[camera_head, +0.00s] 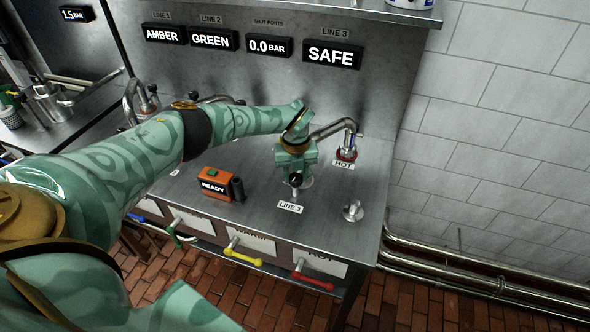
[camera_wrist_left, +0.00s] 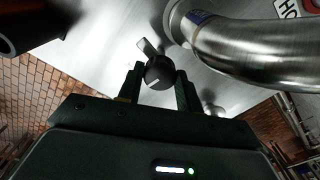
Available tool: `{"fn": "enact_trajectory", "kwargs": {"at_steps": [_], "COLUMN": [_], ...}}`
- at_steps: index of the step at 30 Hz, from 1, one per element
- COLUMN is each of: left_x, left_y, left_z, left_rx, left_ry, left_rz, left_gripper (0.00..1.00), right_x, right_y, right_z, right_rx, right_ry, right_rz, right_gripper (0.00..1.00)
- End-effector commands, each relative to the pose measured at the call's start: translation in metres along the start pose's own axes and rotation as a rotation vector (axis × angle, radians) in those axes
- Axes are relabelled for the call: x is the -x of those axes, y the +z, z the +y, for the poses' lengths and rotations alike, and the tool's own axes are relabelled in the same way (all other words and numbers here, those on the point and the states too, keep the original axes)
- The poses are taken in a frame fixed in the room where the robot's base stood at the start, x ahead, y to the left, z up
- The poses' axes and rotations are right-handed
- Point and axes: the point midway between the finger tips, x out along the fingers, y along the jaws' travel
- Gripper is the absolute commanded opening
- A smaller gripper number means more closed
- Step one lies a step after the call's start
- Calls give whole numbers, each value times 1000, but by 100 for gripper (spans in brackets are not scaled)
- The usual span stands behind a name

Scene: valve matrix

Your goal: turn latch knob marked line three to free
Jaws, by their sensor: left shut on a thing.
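The line three latch knob (camera_head: 295,181) is small and black and stands on the steel counter behind the label "LINE 3" (camera_head: 290,207). My left gripper (camera_head: 297,174) reaches down over it from above, and its body hides part of the knob and its base. In the left wrist view, the dark round knob (camera_wrist_left: 159,74) with a light mark sits between the two fingers of my left gripper (camera_wrist_left: 160,90), which are shut on it. The line three display (camera_head: 332,54) on the back panel reads "SAFE". My right gripper is not in view.
A curved steel tap (camera_head: 336,128) marked "HOT" stands close behind and right of my gripper. An orange box (camera_head: 214,184) reading "READY" is to the left. A small metal knob (camera_head: 352,210) stands to the right. Yellow (camera_head: 243,257) and red (camera_head: 313,281) handles line the counter front.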

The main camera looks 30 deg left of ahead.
Motion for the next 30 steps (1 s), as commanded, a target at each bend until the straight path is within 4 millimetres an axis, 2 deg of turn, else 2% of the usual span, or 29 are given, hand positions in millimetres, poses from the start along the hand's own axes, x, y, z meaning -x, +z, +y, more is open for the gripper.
{"fn": "enact_trajectory", "kwargs": {"at_steps": [12, 29, 30], "left_x": [3, 2, 2], "left_y": [2, 2, 2], "left_z": [-1, 0, 0], "left_rx": [184, 211, 211], "left_ry": [-3, -4, -4], "left_rz": [-5, -5, -5], "left_gripper": [13, 13, 46], "right_x": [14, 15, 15], "right_y": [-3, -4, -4], "right_z": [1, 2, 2], "right_rx": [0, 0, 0], "right_ry": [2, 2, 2], "right_rz": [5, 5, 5], "right_gripper": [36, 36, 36]}}
